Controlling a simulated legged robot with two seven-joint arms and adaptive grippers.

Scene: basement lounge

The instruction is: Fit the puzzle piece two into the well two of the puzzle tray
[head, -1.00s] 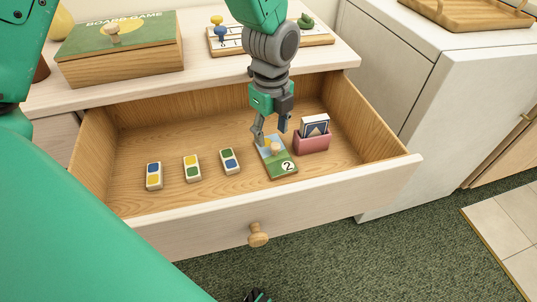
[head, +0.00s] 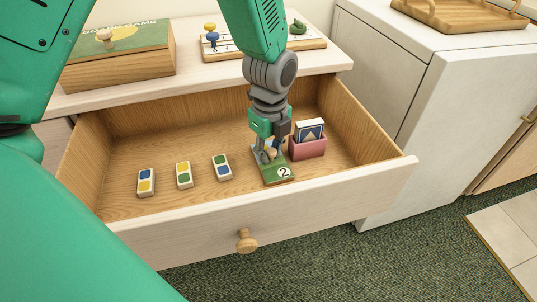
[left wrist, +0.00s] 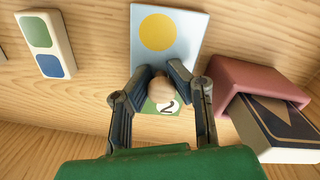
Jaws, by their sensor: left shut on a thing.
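Puzzle piece two (head: 279,175) lies flat in the open drawer, a small board with a green end marked 2 and a pale blue end with a yellow disc (left wrist: 160,33). Its round wooden knob (left wrist: 161,90) shows in the left wrist view. My left gripper (head: 268,155) points down over the piece, its fingers shut on the knob from both sides; it also shows in the left wrist view (left wrist: 162,78). The puzzle tray (head: 220,49) stands on the cabinet top behind, with knobbed pieces on it. My arm hides its middle, and well two cannot be made out. My right gripper is not in view.
A pink holder with cards (head: 308,148) stands close right of the piece. Several domino-like tiles, one of them blue-green (head: 221,167), lie to the left. The drawer front (head: 330,205) and walls surround them. A board game box (head: 120,62) stands on the cabinet top.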

